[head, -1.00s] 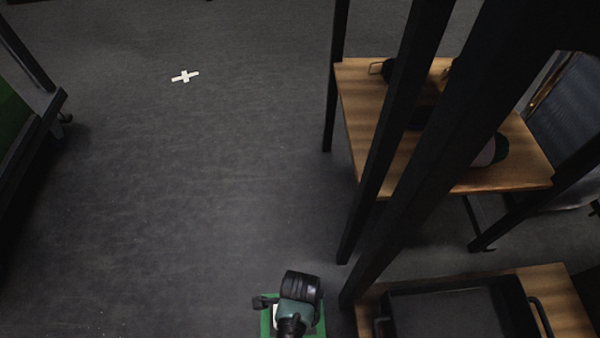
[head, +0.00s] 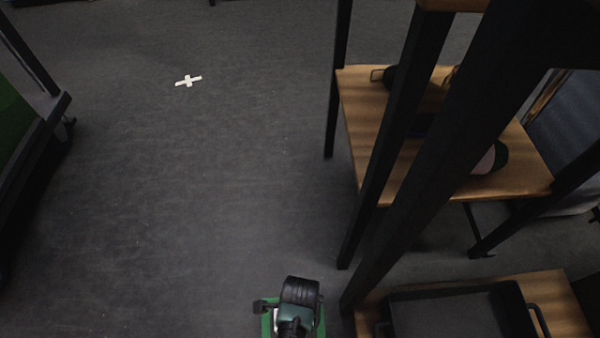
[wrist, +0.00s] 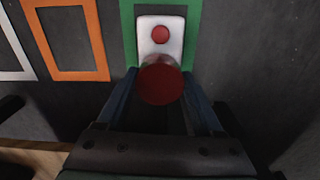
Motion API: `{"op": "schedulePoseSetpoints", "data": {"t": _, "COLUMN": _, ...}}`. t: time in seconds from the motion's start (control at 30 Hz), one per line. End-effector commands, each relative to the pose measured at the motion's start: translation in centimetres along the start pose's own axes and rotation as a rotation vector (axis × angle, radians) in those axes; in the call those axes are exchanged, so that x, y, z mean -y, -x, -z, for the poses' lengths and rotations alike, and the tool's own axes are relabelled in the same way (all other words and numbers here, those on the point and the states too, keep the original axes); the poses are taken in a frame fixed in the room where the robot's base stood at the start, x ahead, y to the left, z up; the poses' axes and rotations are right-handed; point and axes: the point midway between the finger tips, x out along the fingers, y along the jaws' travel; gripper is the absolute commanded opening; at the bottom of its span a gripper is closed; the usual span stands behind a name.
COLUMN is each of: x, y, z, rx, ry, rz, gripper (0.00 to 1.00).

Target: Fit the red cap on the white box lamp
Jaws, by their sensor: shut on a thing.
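In the wrist view, my gripper (wrist: 160,88) has its two blue-grey fingers on either side of a round dark red cap (wrist: 161,84) and is shut on it. Beyond the cap is a white box (wrist: 174,48) with a small round red top (wrist: 160,34) in its middle. The held cap overlaps the lower part of the box in the picture; I cannot tell whether they touch. A green frame (wrist: 194,12) surrounds the box. In the head view my wrist covers most of the green frame (head: 266,322), and the cap and fingertips are hidden.
An orange frame (wrist: 103,62) and a white frame (wrist: 10,45) are to the left in the wrist view. In the head view, a wooden table (head: 360,115) and a dark tray (head: 450,312) stand at the right.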

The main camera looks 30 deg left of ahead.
Motion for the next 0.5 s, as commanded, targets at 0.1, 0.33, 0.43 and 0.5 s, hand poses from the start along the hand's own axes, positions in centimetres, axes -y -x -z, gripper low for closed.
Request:
{"op": "schedulePoseSetpoints", "data": {"t": 0.1, "x": 0.01, "y": 0.03, "z": 0.00, "rx": 0.000, "ry": 0.000, "rz": 0.000, "gripper": 0.16}}
{"op": "schedulePoseSetpoints", "data": {"t": 0.33, "x": 0.01, "y": -0.02, "z": 0.00, "rx": 0.000, "ry": 0.000, "rz": 0.000, "gripper": 0.16}}
{"op": "schedulePoseSetpoints", "data": {"t": 0.43, "x": 0.00, "y": -0.12, "z": 0.00, "rx": 0.000, "ry": 0.000, "rz": 0.000, "gripper": 0.16}}
{"op": "schedulePoseSetpoints", "data": {"t": 0.5, "x": 0.00, "y": -0.25, "z": 0.00, "rx": 0.000, "ry": 0.000, "rz": 0.000, "gripper": 0.16}}
